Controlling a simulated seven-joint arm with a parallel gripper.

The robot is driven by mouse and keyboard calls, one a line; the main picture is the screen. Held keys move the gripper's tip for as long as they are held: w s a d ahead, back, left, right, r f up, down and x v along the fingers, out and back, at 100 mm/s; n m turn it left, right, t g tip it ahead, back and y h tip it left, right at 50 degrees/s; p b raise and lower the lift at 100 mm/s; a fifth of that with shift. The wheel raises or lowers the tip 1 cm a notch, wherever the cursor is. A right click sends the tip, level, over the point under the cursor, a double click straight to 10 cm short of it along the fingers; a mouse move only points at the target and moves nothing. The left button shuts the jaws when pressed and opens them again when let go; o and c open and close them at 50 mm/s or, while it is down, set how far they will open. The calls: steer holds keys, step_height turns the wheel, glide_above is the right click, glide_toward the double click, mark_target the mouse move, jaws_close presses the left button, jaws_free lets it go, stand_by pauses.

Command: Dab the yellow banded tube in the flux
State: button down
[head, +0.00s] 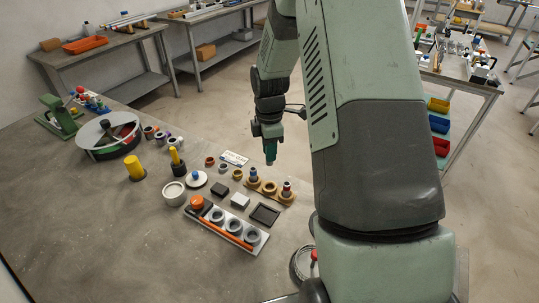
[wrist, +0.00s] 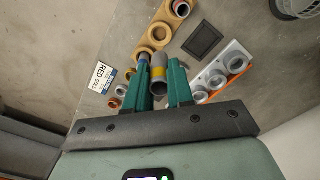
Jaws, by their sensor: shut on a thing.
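My gripper (wrist: 159,68) is shut on a grey tube with a yellow band (wrist: 159,84), whose open end faces the wrist camera. In the head view my gripper (head: 270,157) points down above the table, behind the wooden holder (head: 269,188); the tube is hardly visible there. The holder also shows in the wrist view (wrist: 160,32). A white round cup (head: 173,194) and a white dish with a blue knob (head: 196,178) stand to the left; I cannot tell which holds flux.
A lettered card (head: 234,158) lies near several small rings. A light tray with grey rings (head: 218,231) and a dark square frame (head: 265,214) lie in front. The table's front left is clear.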

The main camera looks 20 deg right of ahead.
steer(key=shift+r, duration=0.65)
steer(key=w+a+f+n, duration=0.1)
steer(key=w+a+n, duration=0.25)
steer(key=a, duration=0.85)
steer(key=n, duration=0.3)
glide_toward(171, 185)
step_height(171, 185, up, 2)
steer(key=s+d, duration=0.1)
steer(key=s, duration=0.2)
steer(key=shift+m, duration=0.25)
steer(key=shift+w+f, duration=0.2)
steer(key=shift+f, duration=2.15)
steer(key=shift+f, duration=0.1)
steer(key=shift+f, duration=2.3)
steer(key=shift+r, duration=0.1)
steer(key=shift+r, duration=2.9)
